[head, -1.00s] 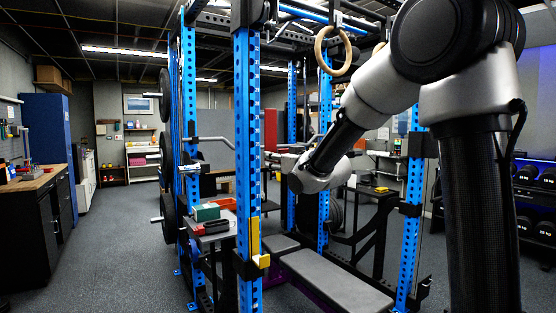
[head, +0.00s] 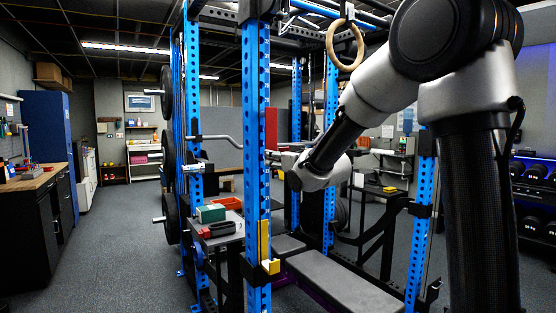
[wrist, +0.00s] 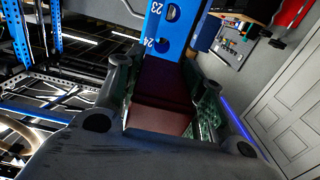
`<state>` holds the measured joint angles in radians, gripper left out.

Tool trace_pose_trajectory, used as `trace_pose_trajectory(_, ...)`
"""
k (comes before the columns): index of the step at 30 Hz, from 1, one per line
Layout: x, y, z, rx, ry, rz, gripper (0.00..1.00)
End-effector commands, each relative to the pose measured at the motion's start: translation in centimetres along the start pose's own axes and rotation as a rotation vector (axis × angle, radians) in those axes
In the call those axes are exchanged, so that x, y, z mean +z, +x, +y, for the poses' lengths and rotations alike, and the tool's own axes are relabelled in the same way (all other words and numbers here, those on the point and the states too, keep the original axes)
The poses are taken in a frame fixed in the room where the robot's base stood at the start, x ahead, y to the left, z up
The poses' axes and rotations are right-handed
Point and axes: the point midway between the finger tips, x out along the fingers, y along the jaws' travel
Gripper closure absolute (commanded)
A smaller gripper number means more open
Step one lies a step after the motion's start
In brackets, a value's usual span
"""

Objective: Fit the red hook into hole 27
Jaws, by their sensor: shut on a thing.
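My gripper (wrist: 164,88) is shut on the red hook (wrist: 158,108), a dark red block between the two fingers in the wrist view. The blue upright (wrist: 170,28) lies just beyond the hook, with the numbers 23 and 24 readable. Hole 27 cannot be made out; the hook and gripper cover the upright beyond 24. I cannot tell whether the hook touches the upright. In the head view the rack's near blue upright (head: 257,120) stands left of my wrist, and the gripper's fingers and the hook cannot be made out there.
A yellow hook (head: 270,266) sits low on the near upright. A stand beside it holds a green box (head: 210,213), an orange-red tray (head: 229,203) and a red-and-black item (head: 217,230). A grey bench (head: 338,282) lies inside the rack. A wooden ring (head: 345,46) hangs above. The left aisle is clear.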

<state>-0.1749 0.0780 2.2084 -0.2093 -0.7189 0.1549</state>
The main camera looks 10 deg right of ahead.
Motion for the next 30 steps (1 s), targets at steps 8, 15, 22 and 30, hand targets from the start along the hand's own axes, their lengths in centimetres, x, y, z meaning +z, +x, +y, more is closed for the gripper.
trace_pose_trajectory(8,-0.2,1.1,0.0,0.0,0.0,0.004,1.0)
trace_pose_trajectory(15,-0.2,2.1,0.0,-0.001,0.0,0.004,1.0)
trace_pose_trajectory(22,-0.2,3.0,0.0,-0.001,-0.001,0.005,1.0)
trace_pose_trajectory(30,-0.2,4.1,0.0,-0.001,-0.001,0.004,1.0)
